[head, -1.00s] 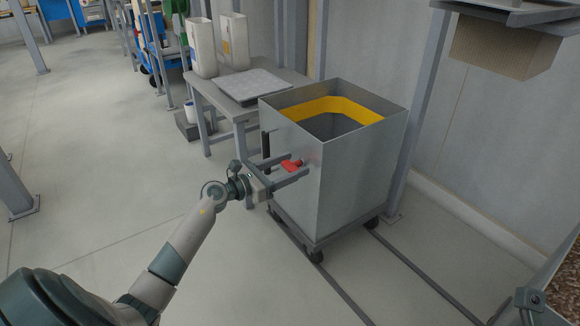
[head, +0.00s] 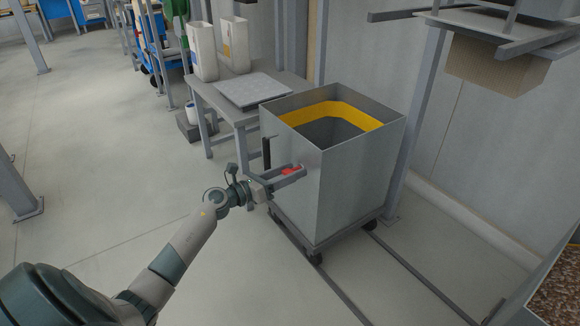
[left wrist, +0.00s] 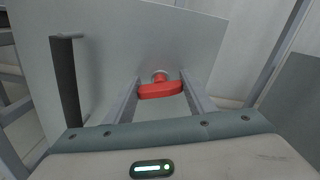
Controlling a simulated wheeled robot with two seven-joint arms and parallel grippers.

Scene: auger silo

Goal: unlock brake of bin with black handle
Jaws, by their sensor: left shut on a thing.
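The grey square bin (head: 345,187) stands on a wheeled base, with a yellow band inside its open top. A black upright handle (head: 266,151) is on its left side; it also shows in the left wrist view (left wrist: 66,85). A red brake knob (head: 290,170) sticks out from the same side, right of the handle. My left gripper (head: 299,173) is at the knob, its fingers shut on either side of it. In the left wrist view the red knob (left wrist: 160,90) lies crosswise between the fingers. My right gripper is not in view.
A grey table (head: 243,108) with a flat tray (head: 252,87) and white containers (head: 203,50) stands behind the bin. Floor rails (head: 412,272) run under the bin. A box (head: 494,66) hangs at upper right. The floor at left is clear.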

